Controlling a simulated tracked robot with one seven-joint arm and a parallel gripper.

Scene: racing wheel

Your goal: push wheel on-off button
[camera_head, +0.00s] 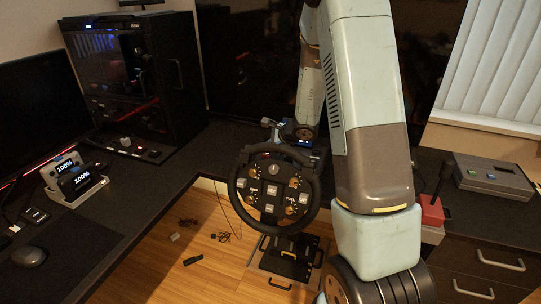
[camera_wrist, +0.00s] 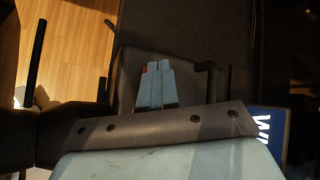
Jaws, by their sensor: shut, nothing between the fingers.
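The racing wheel (camera_head: 240,184) is mounted at the desk edge in the head view, with a dark face carrying several buttons and knobs. Its base is partly hidden behind the wheel and my arm. In the wrist view my gripper (camera_wrist: 157,66) is shut and empty, its pale blue-grey fingers together over a dark boxy surface (camera_wrist: 130,62). A small red spot shows at the left of the fingertips; I cannot tell whether it is the on-off button. I cannot tell whether the fingertips touch the surface. In the head view the fingertips are not clear.
A lit screen with white letters (camera_wrist: 264,124) is close at the right in the wrist view. In the head view, a computer case (camera_head: 135,85) and monitor (camera_head: 45,110) stand left. A red-based lever (camera_head: 432,211) and grey box (camera_head: 495,177) are right. Pedals (camera_head: 290,258) are below.

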